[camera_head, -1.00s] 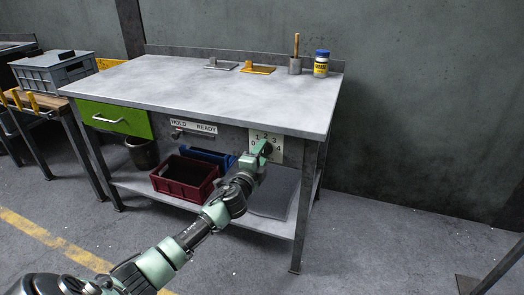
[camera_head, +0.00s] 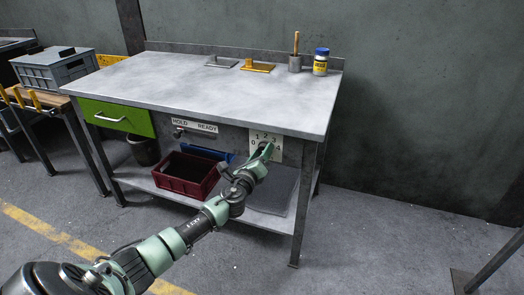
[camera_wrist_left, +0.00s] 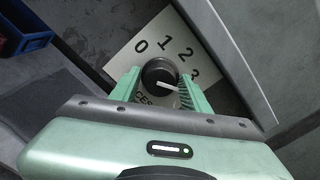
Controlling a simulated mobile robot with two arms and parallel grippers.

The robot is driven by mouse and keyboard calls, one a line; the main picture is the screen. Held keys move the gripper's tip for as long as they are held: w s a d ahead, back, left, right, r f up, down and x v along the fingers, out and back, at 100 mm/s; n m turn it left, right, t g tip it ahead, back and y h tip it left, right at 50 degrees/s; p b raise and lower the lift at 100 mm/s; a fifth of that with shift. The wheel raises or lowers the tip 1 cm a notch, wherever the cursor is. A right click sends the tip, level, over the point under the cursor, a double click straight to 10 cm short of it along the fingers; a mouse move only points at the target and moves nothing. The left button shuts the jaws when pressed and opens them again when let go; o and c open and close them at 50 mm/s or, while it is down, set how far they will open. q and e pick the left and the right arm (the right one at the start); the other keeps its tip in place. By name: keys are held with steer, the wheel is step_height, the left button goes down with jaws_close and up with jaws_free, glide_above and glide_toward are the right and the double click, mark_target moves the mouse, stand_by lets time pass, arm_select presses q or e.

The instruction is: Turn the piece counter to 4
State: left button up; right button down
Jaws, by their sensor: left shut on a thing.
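The piece counter is a white panel (camera_head: 278,154) on the front of the workbench, at its right end, with a dark round knob (camera_wrist_left: 159,72). In the left wrist view the digits 0, 1, 2 and part of 3 show around the knob. The 4 is hidden there behind the right-hand finger. The knob's white pointer line slants right and slightly down, past the 3, towards that finger. My left gripper (camera_head: 263,152) is at the panel; in the left wrist view its green fingers (camera_wrist_left: 159,88) are shut on the knob, one on either side. My right gripper is out of view.
A HOLD/READY switch (camera_head: 180,134) and a green drawer (camera_head: 117,117) are on the bench front, left of the counter. A red crate (camera_head: 186,178) and a blue crate (camera_head: 210,154) stand on the lower shelf.

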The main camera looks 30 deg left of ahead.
arm_select(q)
steer(key=shift+f+m+p, duration=0.1)
steer(key=shift+m+p, duration=0.5)
steer(key=shift+m, duration=1.4)
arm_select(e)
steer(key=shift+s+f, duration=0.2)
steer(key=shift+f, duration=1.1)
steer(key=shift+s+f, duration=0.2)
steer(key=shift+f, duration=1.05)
arm_select(q)
steer(key=o, duration=1.2)
steer(key=shift+c, duration=0.2)
steer(key=p+v, duration=0.1)
steer(key=v, duration=0.6)
steer(key=shift+s, duration=0.4)
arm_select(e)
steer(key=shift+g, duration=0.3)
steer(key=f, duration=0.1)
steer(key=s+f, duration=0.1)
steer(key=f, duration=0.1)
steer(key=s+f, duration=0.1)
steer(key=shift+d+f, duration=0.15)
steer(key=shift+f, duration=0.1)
arm_select(q)
steer(key=shift+d, duration=0.1)
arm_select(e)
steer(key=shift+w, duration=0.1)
